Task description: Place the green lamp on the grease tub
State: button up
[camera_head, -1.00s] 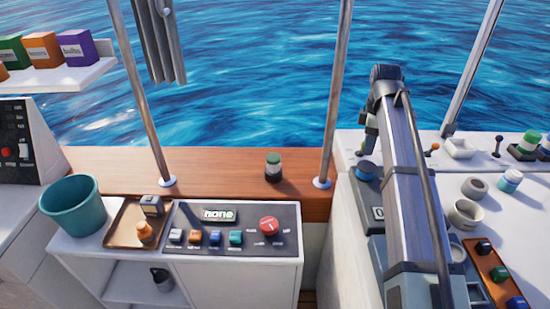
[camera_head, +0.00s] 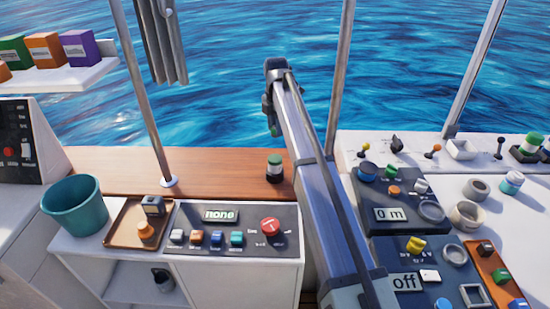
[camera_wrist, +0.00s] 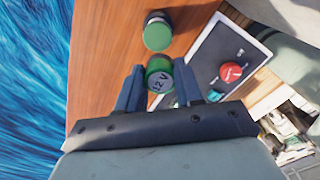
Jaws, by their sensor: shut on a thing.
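In the head view my gripper (camera_head: 271,122) is high above the wooden ledge, and only a small green bit of the lamp shows. A dark tub with a green lid and pale band (camera_head: 274,168), seemingly the grease tub, stands upright on the ledge. In the wrist view its green lid (camera_wrist: 157,36) lies just beyond the lamp, apart from it. No label on it is readable.
The wooden ledge (camera_head: 220,165) is otherwise mostly clear. A panel with a red knob (camera_head: 270,226), a brown tray (camera_head: 125,235) and a teal bucket (camera_head: 75,206) are in front. Metal posts (camera_head: 340,90) rise from the ledge. Another green-topped jar (camera_head: 531,143) stands far right.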

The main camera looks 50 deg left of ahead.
aim_at(276, 158)
jog(key=shift+a+f, duration=0.25)
jog(key=shift+f, duration=0.05)
jog(key=shift+w+f, duration=0.1)
jog(key=shift+f, duration=4.7)
jog(key=shift+f, duration=0.15)
jog(key=o, duration=1)
notch_tip(276, 158, up, 12)
jog(key=shift+r, duration=0.2)
